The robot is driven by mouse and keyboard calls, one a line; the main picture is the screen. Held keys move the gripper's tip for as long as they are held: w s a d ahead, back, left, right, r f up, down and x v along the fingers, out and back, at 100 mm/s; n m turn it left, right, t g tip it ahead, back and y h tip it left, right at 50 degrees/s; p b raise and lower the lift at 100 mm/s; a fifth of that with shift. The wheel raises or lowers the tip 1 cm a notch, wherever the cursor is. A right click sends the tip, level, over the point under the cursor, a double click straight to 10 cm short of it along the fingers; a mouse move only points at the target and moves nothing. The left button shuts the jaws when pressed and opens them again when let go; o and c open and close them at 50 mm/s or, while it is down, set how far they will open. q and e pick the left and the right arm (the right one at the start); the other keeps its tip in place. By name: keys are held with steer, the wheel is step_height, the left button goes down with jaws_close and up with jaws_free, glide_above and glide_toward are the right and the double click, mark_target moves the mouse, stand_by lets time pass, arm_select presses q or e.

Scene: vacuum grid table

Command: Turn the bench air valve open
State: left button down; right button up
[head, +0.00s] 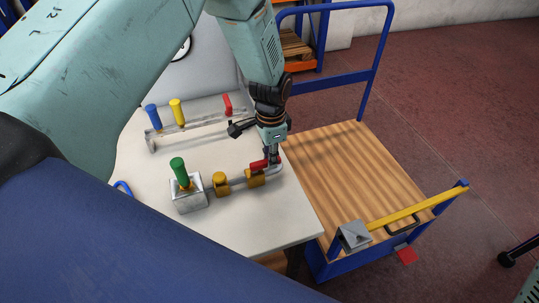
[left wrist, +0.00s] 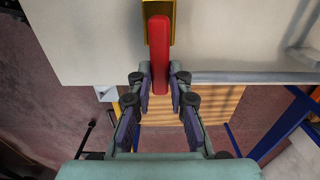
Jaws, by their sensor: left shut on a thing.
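The bench air valve has a brass-yellow body (head: 255,179) on a grey pipe near the table's right edge. Its red lever (head: 258,165) lies low over the body, roughly along the pipe. In the left wrist view the red lever (left wrist: 158,50) points toward my gripper, with part of the yellow body (left wrist: 150,8) beyond it. My left gripper (head: 272,158) comes down from above at the lever's right end. In the left wrist view its fingers (left wrist: 161,82) stand on both sides of the lever's near end, shut on it. My right gripper is not in view.
A grey block with a green handle (head: 179,171) and another brass fitting (head: 221,184) sit left of the valve. Behind, a rack (head: 190,131) carries blue, yellow and red handles. A blue trolley with a wooden deck (head: 350,170) stands right of the white table (head: 255,232).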

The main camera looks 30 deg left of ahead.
arm_select(q)
steer(key=c, duration=1.7)
jaws_free()
steer(key=shift+w+r, duration=0.15)
steer(key=shift+w, duration=0.1)
steer(key=o, duration=0.5)
steer(key=shift+s, duration=0.2)
step_height(320, 180, up, 12)
steer(key=shift+f, duration=0.1)
steer(key=shift+s, duration=0.1)
